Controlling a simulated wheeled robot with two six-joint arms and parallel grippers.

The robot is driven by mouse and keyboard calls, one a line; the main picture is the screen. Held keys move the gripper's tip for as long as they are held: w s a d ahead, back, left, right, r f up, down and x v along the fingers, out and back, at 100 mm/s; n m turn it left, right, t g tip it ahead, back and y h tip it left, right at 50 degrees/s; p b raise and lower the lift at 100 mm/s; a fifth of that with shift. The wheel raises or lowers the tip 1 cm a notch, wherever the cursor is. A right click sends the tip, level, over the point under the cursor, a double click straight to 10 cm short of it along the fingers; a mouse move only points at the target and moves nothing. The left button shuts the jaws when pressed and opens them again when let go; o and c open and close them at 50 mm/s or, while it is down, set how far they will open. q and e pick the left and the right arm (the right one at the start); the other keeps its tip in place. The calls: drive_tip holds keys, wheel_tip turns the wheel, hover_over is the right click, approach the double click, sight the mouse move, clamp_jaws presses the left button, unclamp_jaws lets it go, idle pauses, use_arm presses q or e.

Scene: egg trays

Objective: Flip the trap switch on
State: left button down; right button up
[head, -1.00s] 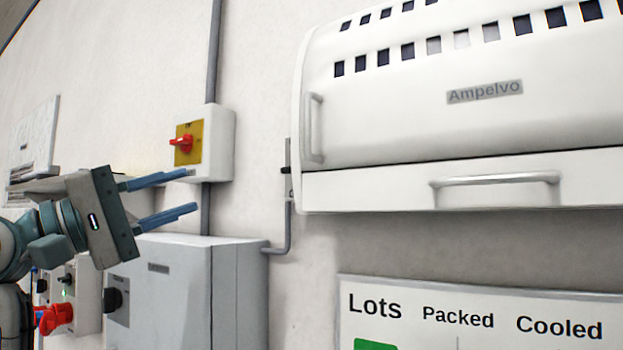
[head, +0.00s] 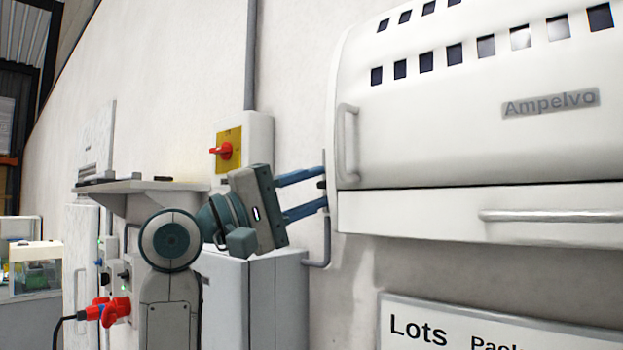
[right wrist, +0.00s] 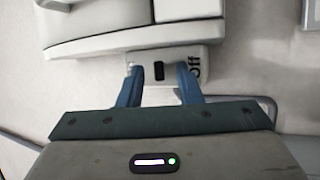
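The trap switch shows in the right wrist view as a pale plate with a black toggle (right wrist: 158,70) and the word "Off" at its right. In the head view its toggle (head: 321,184) is a small dark spot at the left side of the white Ampelvo machine (head: 450,150). My right gripper (head: 322,187) is open and empty, its two blue fingers reaching to the plate. In the right wrist view the right gripper (right wrist: 160,80) has one finger on each side of the toggle, with gaps to it. Whether the fingertips touch the plate I cannot tell. My left gripper is out of view.
A conduit (head: 326,245) runs down beside the machine. A "Lots" board (head: 450,305) hangs lower right.

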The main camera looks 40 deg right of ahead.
drive_tip(key=shift+c, duration=0.2)
clamp_jaws()
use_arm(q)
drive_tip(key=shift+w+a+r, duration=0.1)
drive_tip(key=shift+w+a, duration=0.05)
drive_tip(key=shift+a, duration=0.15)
